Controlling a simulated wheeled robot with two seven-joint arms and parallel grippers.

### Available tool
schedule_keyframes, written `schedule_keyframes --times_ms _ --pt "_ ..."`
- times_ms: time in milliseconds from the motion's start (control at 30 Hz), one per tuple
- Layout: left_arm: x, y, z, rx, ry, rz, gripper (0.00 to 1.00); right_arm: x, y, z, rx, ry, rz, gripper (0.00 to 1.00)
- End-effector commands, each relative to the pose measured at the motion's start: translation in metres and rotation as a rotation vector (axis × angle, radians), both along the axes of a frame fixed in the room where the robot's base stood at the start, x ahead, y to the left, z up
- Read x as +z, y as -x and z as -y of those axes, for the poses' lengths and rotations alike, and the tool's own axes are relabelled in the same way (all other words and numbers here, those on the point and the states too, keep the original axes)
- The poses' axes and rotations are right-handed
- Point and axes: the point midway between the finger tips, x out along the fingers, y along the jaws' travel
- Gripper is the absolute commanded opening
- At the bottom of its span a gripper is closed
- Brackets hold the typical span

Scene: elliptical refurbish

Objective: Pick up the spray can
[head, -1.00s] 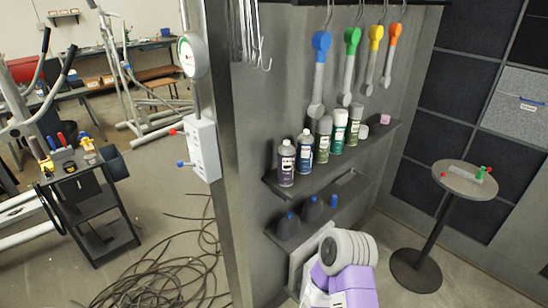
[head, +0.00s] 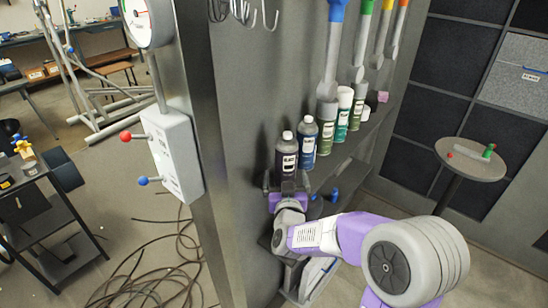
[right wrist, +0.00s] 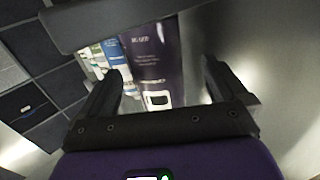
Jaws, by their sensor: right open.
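A dark purple spray can (head: 286,155) with a pale cap stands upright at the near end of the wall shelf. My right gripper (head: 286,180) is in front of its lower part, open, with one finger to each side. The can's bottom is hidden in the head view. My left gripper is not in view.
A blue can (head: 308,138) stands right beside the purple one, with several green and white cans farther along the shelf (head: 345,150). Coloured-handled tools (head: 334,50) hang above. A lever box (head: 172,152) is on the panel edge at left. A round table (head: 470,160) stands at right.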

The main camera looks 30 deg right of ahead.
Motion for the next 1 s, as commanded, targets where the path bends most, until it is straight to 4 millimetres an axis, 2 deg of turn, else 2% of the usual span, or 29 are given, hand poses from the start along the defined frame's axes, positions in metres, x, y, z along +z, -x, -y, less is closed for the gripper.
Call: schedule_keyframes --times_ms 267,600,900,1000 --pt "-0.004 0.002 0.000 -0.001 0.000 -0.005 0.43 0.000 -0.024 0.012 -0.003 0.000 0.002 0.99" --pt "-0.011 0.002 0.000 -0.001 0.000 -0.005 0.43 -0.001 -0.063 0.029 -0.001 0.000 0.001 0.99" --pt "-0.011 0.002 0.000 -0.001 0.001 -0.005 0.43 -0.001 -0.067 0.031 0.000 -0.003 0.001 0.99" --pt "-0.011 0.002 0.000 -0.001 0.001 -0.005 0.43 -0.001 -0.066 0.031 0.000 -0.002 0.001 0.85"
